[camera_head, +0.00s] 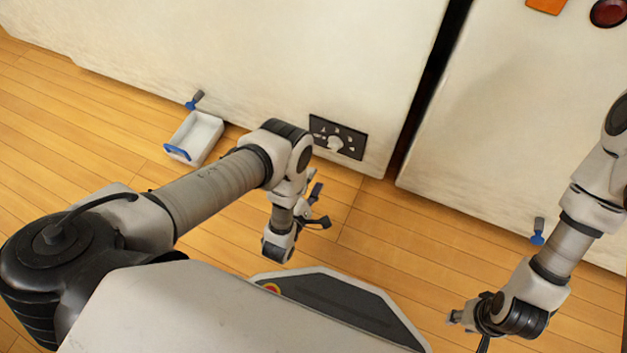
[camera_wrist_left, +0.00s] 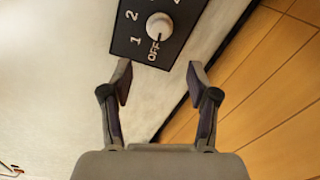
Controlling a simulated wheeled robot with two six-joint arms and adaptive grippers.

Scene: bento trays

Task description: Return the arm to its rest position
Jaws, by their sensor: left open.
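My left gripper (camera_head: 320,205) hangs from the bent left arm, in front of the white cabinet and above the wooden floor. In the left wrist view my left gripper (camera_wrist_left: 160,76) is open, with its two fingers apart and nothing between them. My right gripper (camera_head: 468,326) is at the lower right of the head view, low over the floor. Its fingers are small and partly hidden by its wrist, so I cannot tell if it is open.
A white cabinet (camera_head: 250,60) stands ahead, with a black dial panel (camera_head: 350,145) low on it. The dial's white knob (camera_wrist_left: 159,26) shows beyond my left fingertips. A white box with a blue handle (camera_head: 200,135) is on the left. A second white cabinet (camera_head: 500,120) stands right.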

